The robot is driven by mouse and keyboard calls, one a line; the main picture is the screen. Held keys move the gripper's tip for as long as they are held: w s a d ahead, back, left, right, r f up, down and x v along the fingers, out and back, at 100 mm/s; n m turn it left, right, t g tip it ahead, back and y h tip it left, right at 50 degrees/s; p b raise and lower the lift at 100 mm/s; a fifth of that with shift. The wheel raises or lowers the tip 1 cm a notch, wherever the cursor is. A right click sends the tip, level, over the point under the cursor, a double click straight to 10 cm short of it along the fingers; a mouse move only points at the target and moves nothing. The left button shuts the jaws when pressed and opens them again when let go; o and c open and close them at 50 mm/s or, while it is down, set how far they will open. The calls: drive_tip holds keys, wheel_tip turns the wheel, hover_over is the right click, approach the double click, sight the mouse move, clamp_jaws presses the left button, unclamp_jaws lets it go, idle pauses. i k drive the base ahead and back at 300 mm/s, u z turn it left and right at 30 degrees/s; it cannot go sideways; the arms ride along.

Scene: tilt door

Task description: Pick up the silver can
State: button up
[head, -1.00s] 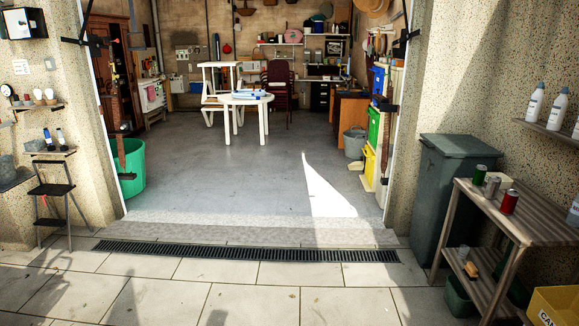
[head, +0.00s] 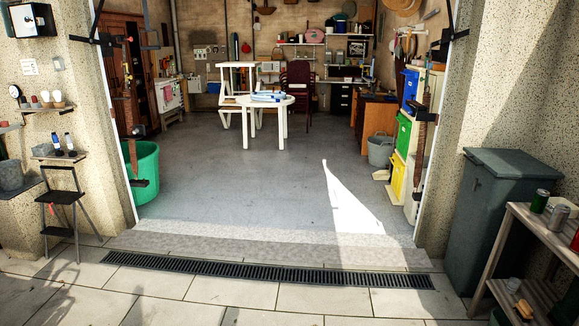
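The silver can (head: 558,217) stands on the top of the slatted wooden table (head: 553,238) at the right edge of the head view. A green can (head: 540,201) stands close to its left. A red can (head: 575,240) stands nearer on its right and is cut off by the picture edge. The silver can is seen small, with its lower part hard to make out. My gripper is not in view.
A grey-green wheeled bin (head: 495,215) stands left of the table, by the wall. A drain grate (head: 265,271) and low step cross the open garage doorway. The paving in front is clear. A stepladder-like stand (head: 63,212) is at the left.

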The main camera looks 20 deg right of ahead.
sight(558, 219)
drive_tip(key=u, duration=0.05)
drive_tip(key=i, duration=1.7)
drive_tip(key=z, duration=0.6)
drive_tip(key=i, duration=0.75)
drive_tip(key=z, duration=0.85)
drive_tip(key=i, duration=1.05)
drive_tip(key=z, duration=0.5)
